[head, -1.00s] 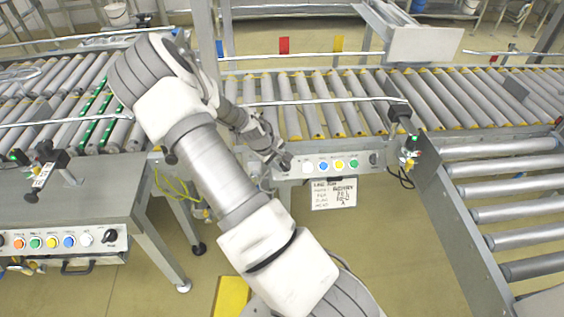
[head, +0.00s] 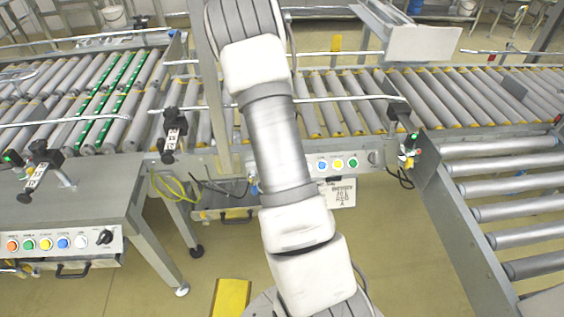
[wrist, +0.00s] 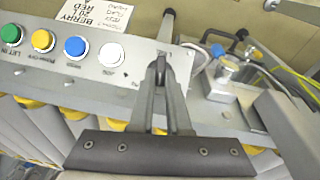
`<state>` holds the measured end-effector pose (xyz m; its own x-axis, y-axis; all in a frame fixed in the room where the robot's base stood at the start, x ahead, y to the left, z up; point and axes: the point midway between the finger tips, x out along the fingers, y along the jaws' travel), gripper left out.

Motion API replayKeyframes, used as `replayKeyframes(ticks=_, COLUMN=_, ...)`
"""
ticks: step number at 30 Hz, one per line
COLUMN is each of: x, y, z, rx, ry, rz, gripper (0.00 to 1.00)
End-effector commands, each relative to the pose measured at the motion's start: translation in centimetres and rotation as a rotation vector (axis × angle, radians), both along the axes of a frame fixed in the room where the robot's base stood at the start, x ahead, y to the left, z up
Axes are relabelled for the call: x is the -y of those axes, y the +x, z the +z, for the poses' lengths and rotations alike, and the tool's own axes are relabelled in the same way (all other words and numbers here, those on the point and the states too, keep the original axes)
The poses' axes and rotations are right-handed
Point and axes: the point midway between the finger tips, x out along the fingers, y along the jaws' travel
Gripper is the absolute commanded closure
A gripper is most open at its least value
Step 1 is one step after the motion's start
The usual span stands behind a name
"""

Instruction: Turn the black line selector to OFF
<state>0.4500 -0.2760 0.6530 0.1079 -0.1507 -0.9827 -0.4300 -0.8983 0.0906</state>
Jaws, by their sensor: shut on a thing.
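The control panel (wrist: 60,63) shows in the wrist view with a row of green, yellow, blue and white buttons. My gripper (wrist: 160,64) has its fingertips together at the panel, right of the white button (wrist: 111,55), by a partly covered label. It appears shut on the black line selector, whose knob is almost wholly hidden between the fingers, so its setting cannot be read. In the head view, my arm hides the gripper and that end of the same panel (head: 330,174). Another panel at the left (head: 70,243) has its own black selector (head: 105,236).
Roller conveyors (head: 440,95) run behind the panel, and more rollers (head: 510,170) lie at the right. A scanner-like device (head: 172,130) stands left of my arm. Cables and metal fittings (wrist: 230,72) sit close right of the gripper. A yellow block (head: 231,298) is on the floor.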

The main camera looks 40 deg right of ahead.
Motion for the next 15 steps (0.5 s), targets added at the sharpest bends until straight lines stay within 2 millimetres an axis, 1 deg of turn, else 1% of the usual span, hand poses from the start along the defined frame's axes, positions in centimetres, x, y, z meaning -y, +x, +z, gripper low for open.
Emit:
replayKeyframes(ticks=1, x=0.17, y=-0.23, z=-0.42, rx=0.007, ry=0.016, rz=-0.024, gripper=1.00)
replayKeyframes(ticks=7, x=0.19, y=-0.27, z=-0.37, rx=0.032, ry=0.059, rz=-0.079, gripper=1.00)
replayKeyframes(ticks=15, x=0.16, y=-0.32, z=-0.37, rx=0.042, ry=0.080, rz=-0.105, gripper=1.00)
